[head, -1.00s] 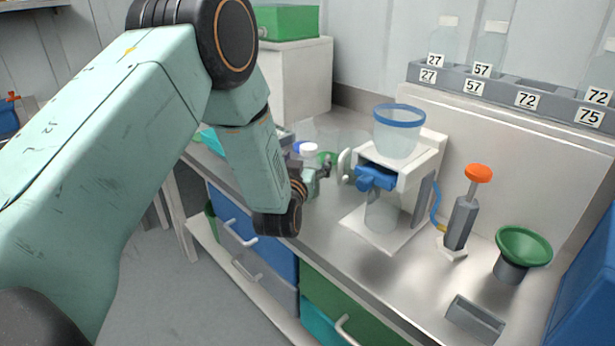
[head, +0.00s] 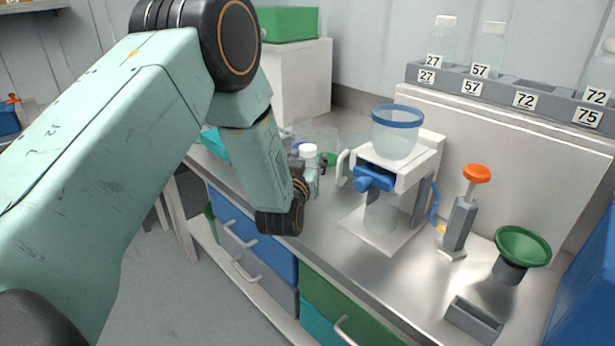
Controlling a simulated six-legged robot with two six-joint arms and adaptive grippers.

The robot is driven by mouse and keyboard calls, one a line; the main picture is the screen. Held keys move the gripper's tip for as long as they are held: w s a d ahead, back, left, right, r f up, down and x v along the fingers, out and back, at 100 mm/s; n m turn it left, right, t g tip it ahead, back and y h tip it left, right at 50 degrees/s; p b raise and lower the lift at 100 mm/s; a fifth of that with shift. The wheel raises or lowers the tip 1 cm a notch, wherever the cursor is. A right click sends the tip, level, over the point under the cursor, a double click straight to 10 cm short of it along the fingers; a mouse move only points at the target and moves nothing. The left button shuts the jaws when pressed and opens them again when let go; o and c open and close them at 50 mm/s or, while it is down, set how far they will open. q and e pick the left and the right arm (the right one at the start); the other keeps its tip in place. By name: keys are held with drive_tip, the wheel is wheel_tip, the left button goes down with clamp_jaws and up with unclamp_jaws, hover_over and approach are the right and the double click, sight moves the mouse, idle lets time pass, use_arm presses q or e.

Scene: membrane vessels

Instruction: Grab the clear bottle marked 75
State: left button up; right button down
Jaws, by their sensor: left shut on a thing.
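My left gripper (head: 316,176) is over the bench and shut on a small white-capped bottle (head: 308,151). Only the cap and a little of its body show; the arm and fingers hide the rest. No number on it can be read from here. In the rack (head: 549,108), clear bottles marked 27 (head: 441,42) and 57 (head: 487,50) stand behind their own numbers. The slot labelled 72 is empty, and a bottle marked 72 (head: 602,75) stands at the slot labelled 75. My right gripper is not in view.
A white stand with a blue-rimmed clear funnel (head: 395,143) is just right of the gripper. An orange-topped pump (head: 462,215), a green funnel (head: 522,246) and a grey holder (head: 474,319) stand farther right. The bench front is mostly clear.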

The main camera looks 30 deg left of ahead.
use_arm(q)
drive_tip(key=shift+c, duration=0.7)
